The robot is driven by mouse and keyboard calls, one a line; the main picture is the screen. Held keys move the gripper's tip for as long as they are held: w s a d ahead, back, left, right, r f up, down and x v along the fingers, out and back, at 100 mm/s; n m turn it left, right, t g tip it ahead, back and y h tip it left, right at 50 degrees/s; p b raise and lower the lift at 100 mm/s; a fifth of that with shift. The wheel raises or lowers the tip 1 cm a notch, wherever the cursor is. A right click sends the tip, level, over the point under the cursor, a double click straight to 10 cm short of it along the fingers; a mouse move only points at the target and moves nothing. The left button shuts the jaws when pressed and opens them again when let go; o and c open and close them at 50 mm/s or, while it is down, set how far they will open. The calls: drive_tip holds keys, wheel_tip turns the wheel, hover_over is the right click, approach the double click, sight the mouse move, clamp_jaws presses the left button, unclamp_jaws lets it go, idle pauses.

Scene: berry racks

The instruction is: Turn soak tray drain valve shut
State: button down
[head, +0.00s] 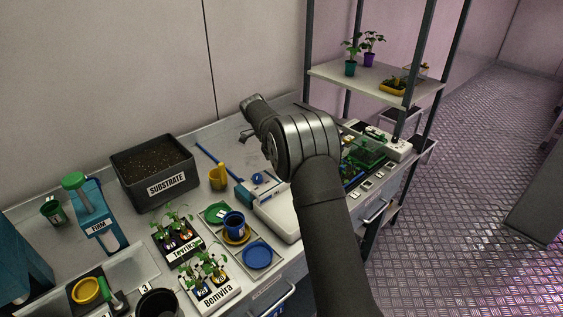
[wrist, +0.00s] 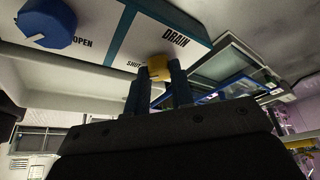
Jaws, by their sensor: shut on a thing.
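In the wrist view, a pale panel (wrist: 110,62) with a blue stripe carries the words DRAIN, SHUT and OPEN. A yellow knob (wrist: 158,66) sits by the words SHUT and DRAIN. My gripper (wrist: 163,78) is shut on this knob, one finger on each side. A blue knob (wrist: 47,22) with a white pointer line sits by the word OPEN, apart from the fingers. How far the yellow knob is turned is hard to tell. In the head view, my arm hides the gripper's fingers and the knob it holds.
A shelf rack (head: 350,82) stands behind on the right.

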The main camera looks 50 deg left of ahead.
drive_tip(key=shift+m, duration=0.3)
drive_tip(key=c, duration=1.3)
unclamp_jaws()
drive_tip(key=shift+o, duration=0.2)
drive_tip(key=v, duration=1.7)
drive_tip(key=shift+w+r, duration=0.15)
drive_tip(key=shift+r, duration=0.1)
drive_tip(key=shift+a, duration=0.1)
drive_tip(key=x, duration=1.7)
drive_tip(key=shift+f, duration=0.25)
drive_tip(key=shift+r, duration=0.1)
